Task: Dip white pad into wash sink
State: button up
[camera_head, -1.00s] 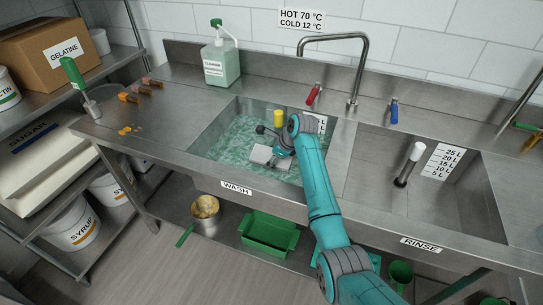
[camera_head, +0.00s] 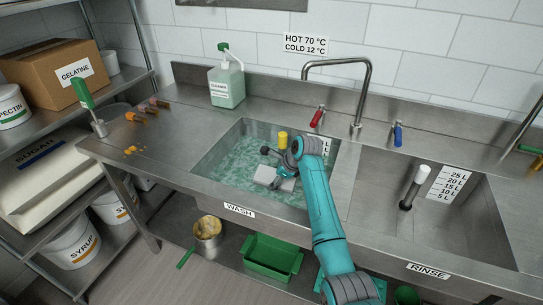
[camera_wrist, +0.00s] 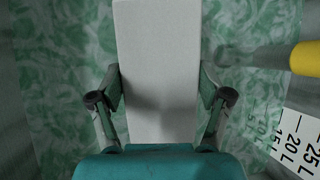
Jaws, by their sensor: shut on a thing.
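The wash sink (camera_head: 240,143) is the left basin and holds greenish, rippled water. My gripper (camera_head: 283,172) is inside this basin, low over the water. The white pad (camera_head: 267,175) is in its jaws. In the wrist view the white pad (camera_wrist: 158,60) stretches forward between the two fingers of my gripper (camera_wrist: 160,88), with a finger pressed at each side. Green water lies around and beyond the pad. I cannot tell whether the pad's far end touches or is below the surface.
A yellow-topped post (camera_head: 283,139) stands in the wash sink close to my gripper; it also shows in the wrist view (camera_wrist: 306,58). The tap (camera_head: 360,95) rises behind. The empty-looking rinse basin (camera_head: 452,215) is on the right. A cleaner bottle (camera_head: 227,86) stands on the back left counter.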

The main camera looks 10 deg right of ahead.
jog(key=s+r, duration=0.3)
jog(key=r, duration=0.9)
jog(key=shift+a+r, duration=0.15)
jog(key=shift+r, duration=0.2)
jog(key=shift+s, duration=0.1)
dwell(0.5)
jog(key=shift+r, duration=2.5)
